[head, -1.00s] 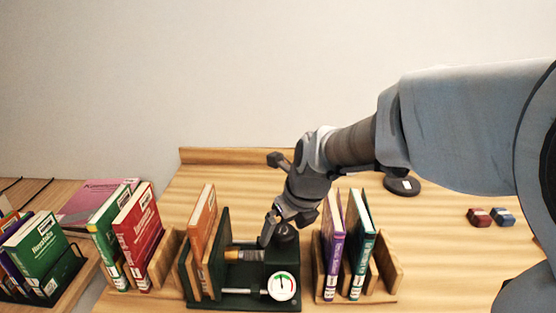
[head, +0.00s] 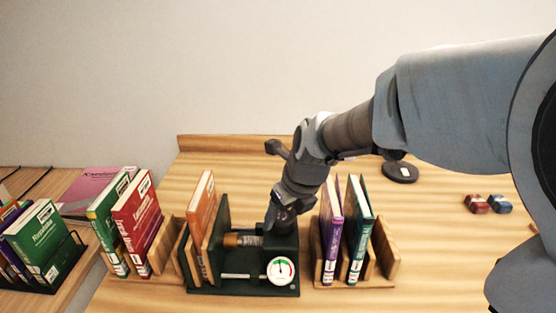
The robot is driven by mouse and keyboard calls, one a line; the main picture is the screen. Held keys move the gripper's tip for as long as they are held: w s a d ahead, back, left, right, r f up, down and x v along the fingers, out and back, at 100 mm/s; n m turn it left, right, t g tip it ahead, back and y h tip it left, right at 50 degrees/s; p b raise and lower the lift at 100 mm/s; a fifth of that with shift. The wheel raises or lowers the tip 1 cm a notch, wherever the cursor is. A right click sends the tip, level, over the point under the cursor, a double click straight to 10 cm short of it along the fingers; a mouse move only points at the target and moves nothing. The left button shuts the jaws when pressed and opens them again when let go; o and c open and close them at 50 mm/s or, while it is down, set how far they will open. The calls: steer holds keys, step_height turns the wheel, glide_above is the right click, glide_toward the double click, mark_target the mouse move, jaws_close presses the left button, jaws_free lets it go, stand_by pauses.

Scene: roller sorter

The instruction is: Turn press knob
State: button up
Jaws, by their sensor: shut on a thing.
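The dark green press (head: 250,287) stands on the wooden table between two book racks. It has a brass-coloured screw (head: 242,240), a rod and a round white dial (head: 280,270) with a needle and a coloured arc. An orange book (head: 202,215) stands upright at its left, beside the green plate (head: 222,225). My gripper (head: 280,222) points down over the press's right end, just above and behind the dial. It is shut on the press knob, which is mostly hidden behind the fingers.
A wooden rack (head: 391,262) with a purple book (head: 332,230) and a teal book (head: 358,230) stands close right of the press. A red book (head: 138,225) and a green book stand left. A dark round disc (head: 399,172) lies behind right.

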steer(key=shift+n, duration=0.3)
